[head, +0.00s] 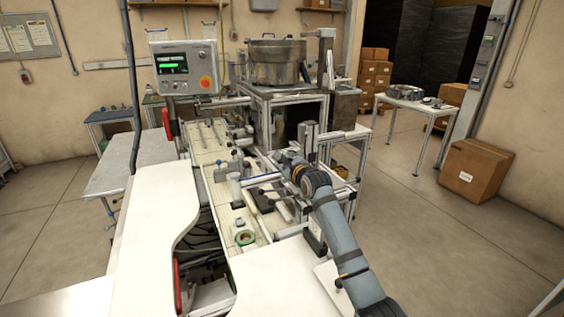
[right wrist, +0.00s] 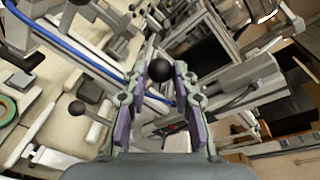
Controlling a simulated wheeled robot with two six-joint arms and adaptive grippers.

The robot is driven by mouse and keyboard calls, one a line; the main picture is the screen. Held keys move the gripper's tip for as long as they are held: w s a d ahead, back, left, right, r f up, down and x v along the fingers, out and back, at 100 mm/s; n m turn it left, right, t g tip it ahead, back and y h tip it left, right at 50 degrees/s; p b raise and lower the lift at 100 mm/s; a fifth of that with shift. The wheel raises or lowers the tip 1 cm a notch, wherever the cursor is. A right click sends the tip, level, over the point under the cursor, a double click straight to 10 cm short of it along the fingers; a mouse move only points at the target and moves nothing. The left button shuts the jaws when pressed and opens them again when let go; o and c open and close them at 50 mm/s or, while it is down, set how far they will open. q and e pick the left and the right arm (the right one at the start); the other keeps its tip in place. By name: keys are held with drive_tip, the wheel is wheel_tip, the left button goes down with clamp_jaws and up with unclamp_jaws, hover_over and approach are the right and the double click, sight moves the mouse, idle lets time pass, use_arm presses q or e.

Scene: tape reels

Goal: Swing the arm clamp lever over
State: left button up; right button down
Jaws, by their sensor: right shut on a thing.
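The arm clamp lever ends in a black ball knob (right wrist: 160,70), which shows in the right wrist view between my right gripper's fingertips. My right gripper (right wrist: 160,82) is shut on this lever, with a purple-padded finger on each side of the knob. The lever's shaft is mostly hidden behind the fingers. In the head view my right arm reaches in from the lower right to the middle of the machine, and its gripper is too small there to make out the grip. My left gripper is not in view.
A green tape reel (head: 246,237) lies at the near end of the conveyor; its edge also shows in the right wrist view (right wrist: 7,110). Another ball knob (right wrist: 77,108) stands left of my fingers. A steel bowl (head: 276,62) and control panel (head: 184,67) stand behind.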

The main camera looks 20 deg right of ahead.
drive_tip(key=c, duration=1.1)
unclamp_jaws()
drive_tip(key=shift+d, duration=0.15)
drive_tip(key=shift+o, duration=0.2)
drive_tip(key=shift+s, duration=0.15)
drive_tip(key=s+r, duration=0.2)
drive_tip(key=s, duration=0.9)
drive_tip(key=shift+s, duration=0.25)
